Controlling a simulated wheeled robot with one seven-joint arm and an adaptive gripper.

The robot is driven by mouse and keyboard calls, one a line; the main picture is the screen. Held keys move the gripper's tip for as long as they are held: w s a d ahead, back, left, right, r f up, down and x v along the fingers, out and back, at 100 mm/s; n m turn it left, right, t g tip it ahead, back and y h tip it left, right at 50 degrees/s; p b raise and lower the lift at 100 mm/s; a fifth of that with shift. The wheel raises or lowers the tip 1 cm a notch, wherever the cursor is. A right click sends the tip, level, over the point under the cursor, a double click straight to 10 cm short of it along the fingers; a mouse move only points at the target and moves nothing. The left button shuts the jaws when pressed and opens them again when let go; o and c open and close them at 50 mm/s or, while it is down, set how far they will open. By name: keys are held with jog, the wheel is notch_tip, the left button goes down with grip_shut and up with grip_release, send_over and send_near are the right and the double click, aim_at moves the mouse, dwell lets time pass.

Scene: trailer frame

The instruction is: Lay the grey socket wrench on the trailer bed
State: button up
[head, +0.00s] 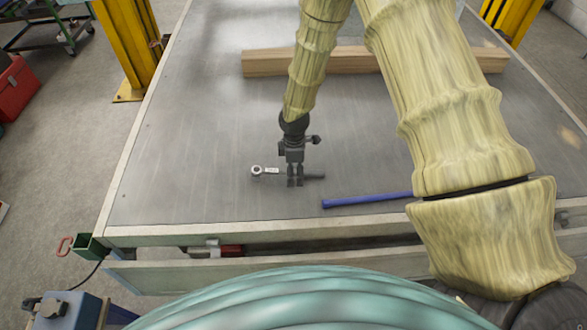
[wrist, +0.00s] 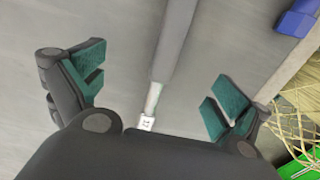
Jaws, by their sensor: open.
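The grey socket wrench (head: 271,171) lies on the trailer bed (head: 190,150), near its front edge, with its round head to the left and its dark handle to the right. My gripper (head: 295,183) is right above the wrench and hides its middle part in the head view. In the wrist view the wrench handle (wrist: 176,45) runs between the two spread fingers of my gripper (wrist: 157,88). Neither finger touches it there. The wrench head is hidden behind the gripper body in the wrist view.
A blue bar (head: 365,200) lies on the bed to the right of the wrench. A wooden beam (head: 345,62) lies across the bed farther back. Yellow posts (head: 128,45) stand beside the bed. The bed's left part is clear.

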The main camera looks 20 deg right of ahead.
notch_tip(320, 180, up, 12)
dwell(0.9)
